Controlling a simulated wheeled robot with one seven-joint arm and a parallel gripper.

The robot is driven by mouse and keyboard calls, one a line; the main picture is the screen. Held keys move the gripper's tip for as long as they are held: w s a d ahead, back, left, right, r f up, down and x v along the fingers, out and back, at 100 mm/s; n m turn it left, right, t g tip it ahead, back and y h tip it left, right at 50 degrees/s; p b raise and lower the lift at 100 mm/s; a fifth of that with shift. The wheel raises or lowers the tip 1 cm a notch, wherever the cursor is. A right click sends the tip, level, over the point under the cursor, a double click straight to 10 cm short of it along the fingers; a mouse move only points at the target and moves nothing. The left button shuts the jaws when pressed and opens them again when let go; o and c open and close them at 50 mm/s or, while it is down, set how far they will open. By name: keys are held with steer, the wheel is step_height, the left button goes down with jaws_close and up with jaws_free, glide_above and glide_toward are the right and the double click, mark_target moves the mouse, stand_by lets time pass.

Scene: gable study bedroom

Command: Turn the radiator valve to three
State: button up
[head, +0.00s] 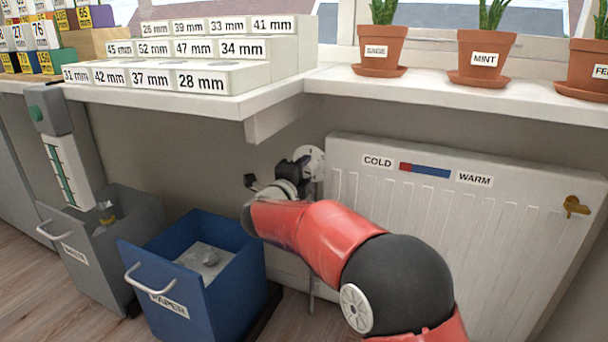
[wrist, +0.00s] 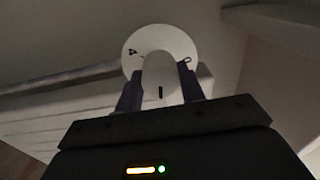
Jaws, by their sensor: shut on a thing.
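The radiator valve is a round white dial (head: 309,158) at the upper left corner of the white radiator (head: 440,240). In the wrist view the dial (wrist: 138,62) faces me, with a raised rounded bar in its middle and a short dark line on the bar. A tilted 4 shows at the dial's upper left and a partly seen mark, perhaps a 0, at its right. My gripper (wrist: 160,84) is shut on the bar, one dark finger on each side. The other numbers are hidden. In the head view my gripper (head: 290,180) is at the dial, partly behind my red arm.
A strip with COLD and WARM labels (head: 425,170) and a brass key-like piece (head: 574,206) are on the radiator. A white shelf (head: 205,106) overhangs at the left. A blue paper bin (head: 180,305) and a grey bin (head: 85,270) stand below it.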

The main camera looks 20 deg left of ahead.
steer(key=m, duration=0.6)
steer(key=shift+m, duration=0.3)
steer(key=m, duration=0.6)
steer(key=shift+f, duration=0.1)
steer(key=shift+m, duration=0.4)
steer(key=o, duration=1)
steer(key=shift+a, duration=0.1)
steer(key=shift+c, duration=0.2)
steer(key=s, duration=0.7)
steer(key=shift+s+a, duration=0.4)
